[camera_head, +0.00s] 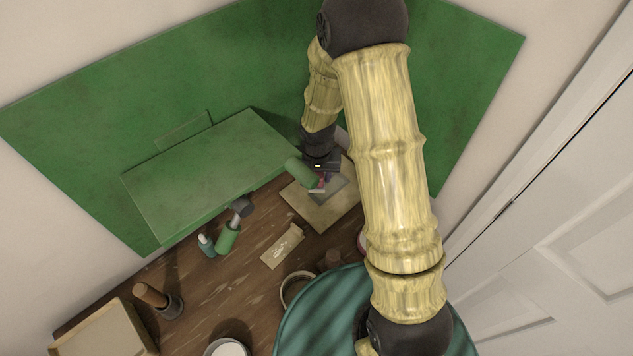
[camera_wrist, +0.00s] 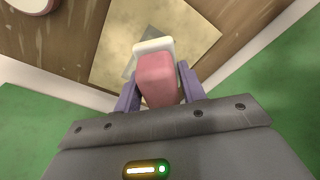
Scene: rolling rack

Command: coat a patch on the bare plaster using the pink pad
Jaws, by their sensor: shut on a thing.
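The pink pad (camera_wrist: 157,78) is between the two fingers of my gripper (camera_wrist: 158,88), which is shut on it. A whitish layer shows at its far end. In the head view my gripper (camera_head: 319,180) is low over the tan plaster board (camera_head: 308,214), and only a little of the pad shows. The board, also in the wrist view (camera_wrist: 112,50), lies on the wooden bench. A grey patch (camera_head: 335,188) shows on the board beside the pad, partly hidden by the pad and gripper. I cannot tell whether the pad touches the board.
A small tan card (camera_head: 283,245) lies in front of the board. A green-handled tool (camera_head: 228,237) and small bottle (camera_head: 206,245) stand to the left. A white-filled pot (camera_head: 228,348) and a tray (camera_head: 104,332) are nearer.

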